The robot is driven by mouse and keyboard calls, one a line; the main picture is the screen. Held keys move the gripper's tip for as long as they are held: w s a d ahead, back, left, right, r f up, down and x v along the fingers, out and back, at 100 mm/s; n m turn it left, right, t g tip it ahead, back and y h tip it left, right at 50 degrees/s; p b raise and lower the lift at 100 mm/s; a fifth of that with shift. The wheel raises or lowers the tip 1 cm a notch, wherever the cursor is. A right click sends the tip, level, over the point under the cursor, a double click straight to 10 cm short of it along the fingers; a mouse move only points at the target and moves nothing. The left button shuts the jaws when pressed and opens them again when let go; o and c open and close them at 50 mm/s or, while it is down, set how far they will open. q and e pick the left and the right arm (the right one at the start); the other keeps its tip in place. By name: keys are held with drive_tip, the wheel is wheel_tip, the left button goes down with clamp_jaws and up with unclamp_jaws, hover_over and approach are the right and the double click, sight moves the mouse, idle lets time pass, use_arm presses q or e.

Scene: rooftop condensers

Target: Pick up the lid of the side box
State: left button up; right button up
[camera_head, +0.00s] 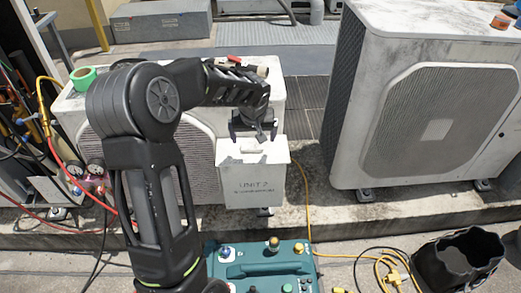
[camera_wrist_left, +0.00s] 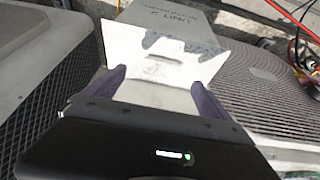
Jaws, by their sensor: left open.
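The side box (camera_head: 252,188) is a pale grey box marked "UNIT 2", mounted in front of a condenser. Its flat whitish lid (camera_head: 235,152) lies on top, with a small pale raised piece near its middle. My left gripper (camera_head: 254,136) is above the lid's back part, fingers pointing down. In the left wrist view the lid (camera_wrist_left: 125,48) lies beyond the two spread fingers (camera_wrist_left: 156,88), with their shadow on it, and the box front (camera_wrist_left: 190,18) shows past it. The gripper is open with nothing between its fingers. My right gripper is not in view.
A condenser (camera_head: 205,150) stands behind the box, with green tape (camera_head: 83,73) on top. A larger condenser (camera_head: 430,110) stands at right. A teal case (camera_head: 262,268) and a black bag (camera_head: 455,262) are in front. Hoses and gauges (camera_head: 95,170) crowd the left.

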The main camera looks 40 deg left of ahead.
sight(252, 145)
use_arm(q)
drive_tip(key=shift+s+a+r, duration=0.1)
drive_tip(key=shift+a+r, duration=0.2)
drive_tip(key=shift+a, duration=0.05)
drive_tip(key=shift+x, duration=0.85)
drive_tip(key=shift+w+f, duration=0.2)
drive_tip(key=shift+f, duration=0.25)
drive_tip(key=x, duration=0.5)
drive_tip(key=shift+w+a+f, duration=0.1)
drive_tip(key=shift+w, duration=0.05)
